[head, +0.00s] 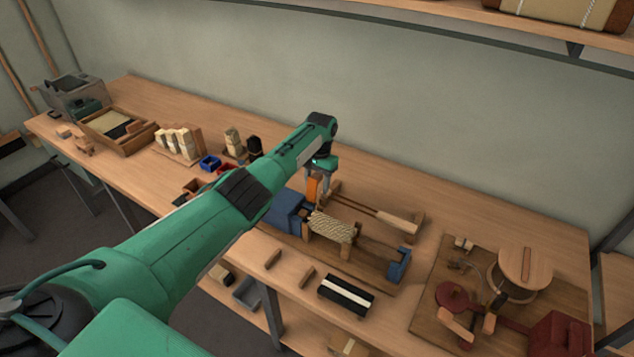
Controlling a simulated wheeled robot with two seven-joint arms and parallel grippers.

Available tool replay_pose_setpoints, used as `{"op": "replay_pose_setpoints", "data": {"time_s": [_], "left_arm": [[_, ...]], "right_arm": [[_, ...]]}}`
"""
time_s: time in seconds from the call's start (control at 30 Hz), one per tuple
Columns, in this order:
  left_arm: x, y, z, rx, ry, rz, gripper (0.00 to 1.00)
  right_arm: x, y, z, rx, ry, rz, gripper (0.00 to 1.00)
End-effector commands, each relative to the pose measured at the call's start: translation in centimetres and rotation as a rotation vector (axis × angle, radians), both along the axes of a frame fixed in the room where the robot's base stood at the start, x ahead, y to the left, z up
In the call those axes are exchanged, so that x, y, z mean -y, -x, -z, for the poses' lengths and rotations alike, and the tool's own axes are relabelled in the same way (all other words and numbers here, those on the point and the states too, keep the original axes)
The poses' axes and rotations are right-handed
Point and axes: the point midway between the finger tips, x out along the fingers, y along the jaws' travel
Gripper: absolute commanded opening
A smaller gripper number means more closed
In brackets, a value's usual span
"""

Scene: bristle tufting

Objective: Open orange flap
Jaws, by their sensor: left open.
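The orange flap (312,188) stands upright at the back end of the blue block (288,210) on the bench, beside the wooden fixture. My left gripper (320,194) points down right at the flap, with its fingers close to it. The jaws are open. At this size I cannot tell whether a finger touches the flap. My left arm crosses the picture from the lower left and hides part of the bench near the blue block. My right gripper is not in view.
A bristle-covered roller (332,227) and a blue end block (399,264) lie right of the flap. A long wooden-handled tool (393,221) lies behind them. A round wooden disc (525,267) stands on a board at the right.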

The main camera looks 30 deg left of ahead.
Motion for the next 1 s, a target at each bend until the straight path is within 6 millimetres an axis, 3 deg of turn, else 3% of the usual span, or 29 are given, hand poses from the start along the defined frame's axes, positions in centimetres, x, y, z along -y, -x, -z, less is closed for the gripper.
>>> {"op": "replay_pose_setpoints", "data": {"time_s": [0.23, 0.7, 1.0], "left_arm": [[0.0, -0.3, -1.9, 0.004, 0.001, 0.001, 0.48], [0.1, -1.4, -11.5, 0.002, 0.000, 0.000, 0.48], [0.1, -1.6, -13.7, 0.000, 0.001, 0.000, 0.48]], "right_arm": [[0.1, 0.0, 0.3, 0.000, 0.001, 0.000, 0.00], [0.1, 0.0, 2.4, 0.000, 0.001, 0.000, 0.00], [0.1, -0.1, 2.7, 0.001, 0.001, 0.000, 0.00]]}}
